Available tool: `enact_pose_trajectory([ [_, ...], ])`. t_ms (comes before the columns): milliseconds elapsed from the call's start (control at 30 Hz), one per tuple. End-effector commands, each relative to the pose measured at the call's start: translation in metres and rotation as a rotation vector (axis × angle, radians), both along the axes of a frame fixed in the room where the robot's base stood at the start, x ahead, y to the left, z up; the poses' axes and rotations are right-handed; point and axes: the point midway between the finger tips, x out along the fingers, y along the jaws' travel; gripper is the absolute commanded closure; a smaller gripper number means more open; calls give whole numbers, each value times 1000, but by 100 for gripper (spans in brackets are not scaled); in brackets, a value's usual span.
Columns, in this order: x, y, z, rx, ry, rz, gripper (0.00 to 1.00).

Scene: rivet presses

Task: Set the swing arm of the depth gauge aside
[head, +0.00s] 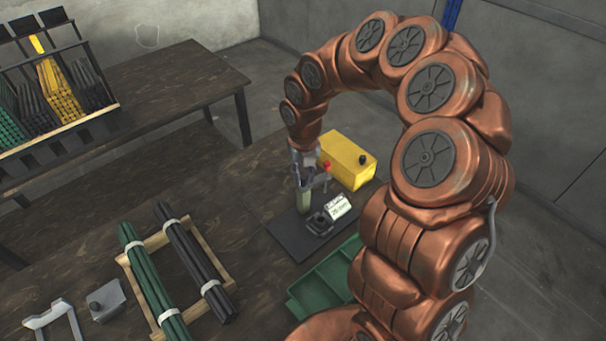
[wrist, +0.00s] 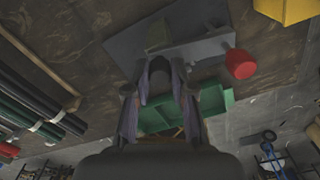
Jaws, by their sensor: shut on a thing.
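The depth gauge stands on a dark base plate (head: 289,236), with a pale green post (head: 303,201) rising from it. Its grey swing arm (wrist: 204,48) runs across the top of the post and ends in a red knob (wrist: 240,64), which also shows in the head view (head: 326,166). My gripper (head: 306,178) points down at the top of the post. In the wrist view its fingers (wrist: 160,72) are closed on a dark part at the swing arm, beside the post. The exact contact is partly hidden by the fingers.
A yellow box (head: 345,160) stands close behind the gauge. A small white card (head: 338,206) and a dark round fitting (head: 319,224) sit on the plate. A green tray (head: 325,277) lies in front. Bundled rods (head: 150,275) rest on a wooden frame at left.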

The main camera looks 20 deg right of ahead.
Motion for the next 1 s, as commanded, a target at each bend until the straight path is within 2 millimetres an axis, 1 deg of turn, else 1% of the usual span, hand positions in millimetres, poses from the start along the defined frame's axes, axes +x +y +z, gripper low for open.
enact_pose_trajectory([
  [67, 0, 0, 0, 0, -1, 1, 100],
  [100, 0, 0, 0, 1, -1, 0, 73],
  [300, 0, 0, 0, 0, -1, -1, 52],
  [333, 0, 0, 0, 0, -1, -1, 51],
  [600, 0, -1, 0, 0, -1, -2, 51],
  [733, 1, 0, 7, 0, -3, -1, 51],
  [867, 1, 0, 24, 0, -4, 0, 51],
  [1000, 1, 0, 52, 0, -5, 0, 51],
])
